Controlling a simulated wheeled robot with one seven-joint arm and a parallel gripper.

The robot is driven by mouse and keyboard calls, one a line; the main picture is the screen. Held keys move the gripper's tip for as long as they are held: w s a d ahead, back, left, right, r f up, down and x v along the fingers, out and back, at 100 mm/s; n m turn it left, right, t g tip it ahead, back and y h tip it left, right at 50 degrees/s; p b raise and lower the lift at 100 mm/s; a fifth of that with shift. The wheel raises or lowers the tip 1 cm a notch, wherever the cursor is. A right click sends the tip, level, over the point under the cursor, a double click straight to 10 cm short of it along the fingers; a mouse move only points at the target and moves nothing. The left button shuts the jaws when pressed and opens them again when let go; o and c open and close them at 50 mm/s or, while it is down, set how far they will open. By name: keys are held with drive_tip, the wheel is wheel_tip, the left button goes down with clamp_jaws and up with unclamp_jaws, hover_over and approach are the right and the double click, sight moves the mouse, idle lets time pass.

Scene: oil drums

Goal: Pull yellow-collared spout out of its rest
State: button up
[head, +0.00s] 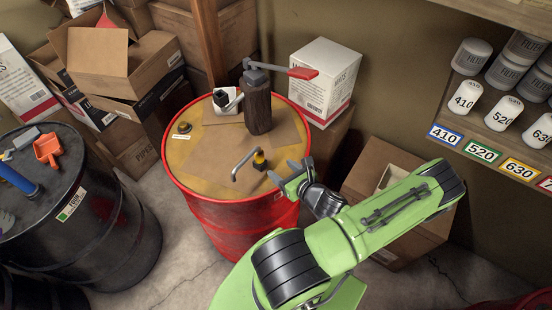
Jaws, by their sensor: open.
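The spout (244,162) is a bent grey tube with a yellow collar (259,159). It stands in a small dark rest near the front right of the red drum's top (190,155). My gripper (289,170) is open, at the right edge of the drum top, just right of the yellow collar. Its fingers point left toward the spout. From this view I cannot tell whether a finger touches it; a small gap seems to show. The rest is partly hidden behind the spout and fingers.
A dark pump with a red-handled lever (258,108) stands at the back of the drum top. A small cap (184,127) lies at left. A black drum (100,225) with tools stands left. Boxes (325,80) stand behind; a shelf with filters (500,115) is right.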

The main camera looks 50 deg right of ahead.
sight(259, 148)
drive_tip(key=b+x, duration=0.3)
drive_tip(key=f+b+x, duration=0.1)
drive_tip(key=b+x, duration=0.2)
drive_tip(key=shift+a+f+b, duration=0.1)
drive_tip(key=shift+a+b, duration=0.1)
drive_tip(key=shift+b, duration=0.2)
drive_tip(key=b+x, duration=0.2)
drive_tip(key=b, duration=0.2)
drive_tip(key=shift+w+a, duration=0.1)
drive_tip(key=shift+w, duration=0.05)
drive_tip(key=x, duration=0.2)
drive_tip(key=b+x, duration=0.1)
drive_tip(key=x, duration=0.4)
drive_tip(key=shift+w+r+b, duration=0.25)
drive_tip(key=shift+r+b, duration=0.1)
drive_tip(key=shift+b, duration=0.05)
drive_tip(key=shift+c, duration=0.4)
clamp_jaws()
drive_tip(key=shift+r+p, duration=1.55)
drive_tip(key=shift+r+p, duration=0.65)
